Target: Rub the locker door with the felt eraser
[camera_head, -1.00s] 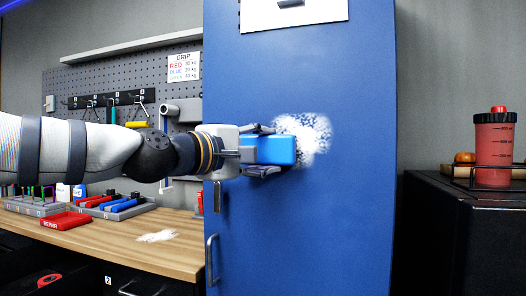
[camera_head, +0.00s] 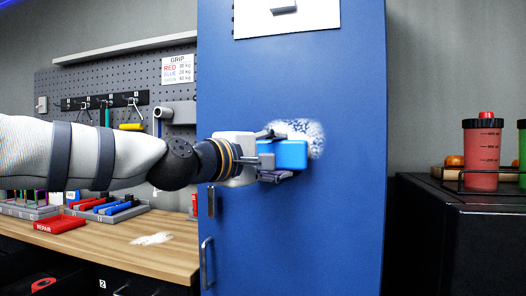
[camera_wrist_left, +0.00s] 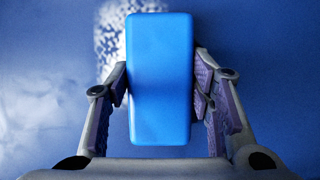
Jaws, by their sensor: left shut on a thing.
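The blue locker door (camera_head: 300,220) stands upright in the middle of the head view. A white powdery smudge (camera_head: 314,134) marks it, with a speckled, thinner part at its left. My left gripper (camera_head: 272,156) is shut on the blue felt eraser (camera_head: 288,154), which sits in front of the smudge and hides its lower part. In the left wrist view the eraser (camera_wrist_left: 160,80) lies between both fingers, with the speckled smudge (camera_wrist_left: 112,40) behind its upper left. I cannot tell whether the eraser touches the door. My right gripper is not in view.
A white sheet (camera_head: 288,18) with a small grey part is on the door above. Door handles (camera_head: 207,262) are at its left edge. A wooden bench (camera_head: 110,246) with trays and a white powder patch is left. A black cabinet (camera_head: 460,215) with a red bottle (camera_head: 482,155) stands right.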

